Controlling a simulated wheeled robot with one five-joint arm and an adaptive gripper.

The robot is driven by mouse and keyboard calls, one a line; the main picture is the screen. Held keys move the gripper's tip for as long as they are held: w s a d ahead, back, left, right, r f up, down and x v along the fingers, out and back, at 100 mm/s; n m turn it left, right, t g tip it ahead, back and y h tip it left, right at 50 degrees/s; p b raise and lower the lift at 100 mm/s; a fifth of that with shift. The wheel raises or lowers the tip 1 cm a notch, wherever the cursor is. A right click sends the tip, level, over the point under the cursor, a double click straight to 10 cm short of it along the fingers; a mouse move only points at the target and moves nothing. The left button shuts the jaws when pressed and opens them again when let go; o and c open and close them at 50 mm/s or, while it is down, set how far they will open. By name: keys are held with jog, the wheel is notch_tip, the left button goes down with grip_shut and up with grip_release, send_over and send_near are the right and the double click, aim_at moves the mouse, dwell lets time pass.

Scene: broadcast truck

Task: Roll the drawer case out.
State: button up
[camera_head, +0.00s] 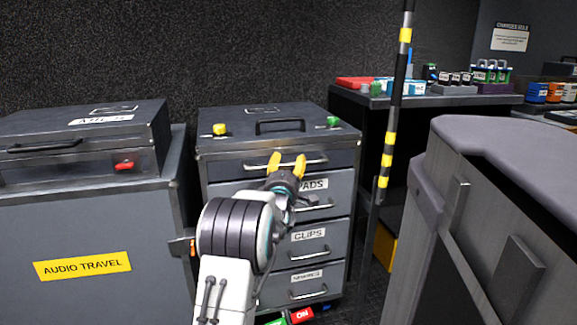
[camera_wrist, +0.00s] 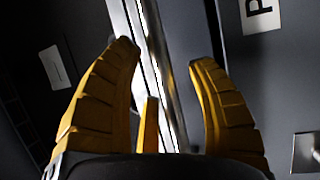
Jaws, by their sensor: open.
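The drawer case (camera_head: 229,165) is a dark grey cabinet with a stack of drawers, some labelled PADS (camera_head: 312,184) and CLIPS (camera_head: 309,235). Its top drawer has a silver bar handle (camera_head: 254,165). My gripper (camera_head: 287,158) is open at this handle, with yellow fingertips near the bar. In the wrist view the bar (camera_wrist: 168,80) runs between the two open fingers. I cannot tell whether they touch it. Green and red tabs, the red one (camera_head: 302,315) marked ON, show at the case's foot. My arm hides part of the drawer fronts.
An AUDIO TRAVEL case (camera_head: 95,220) stands close on the left. A black and yellow striped pole (camera_head: 388,155) stands just right of the drawer case. A large grey case (camera_head: 450,240) fills the right foreground. A bench with batteries (camera_head: 460,88) is behind.

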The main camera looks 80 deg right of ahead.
jog(key=shift+d, duration=0.15)
dwell(0.3)
grip_shut()
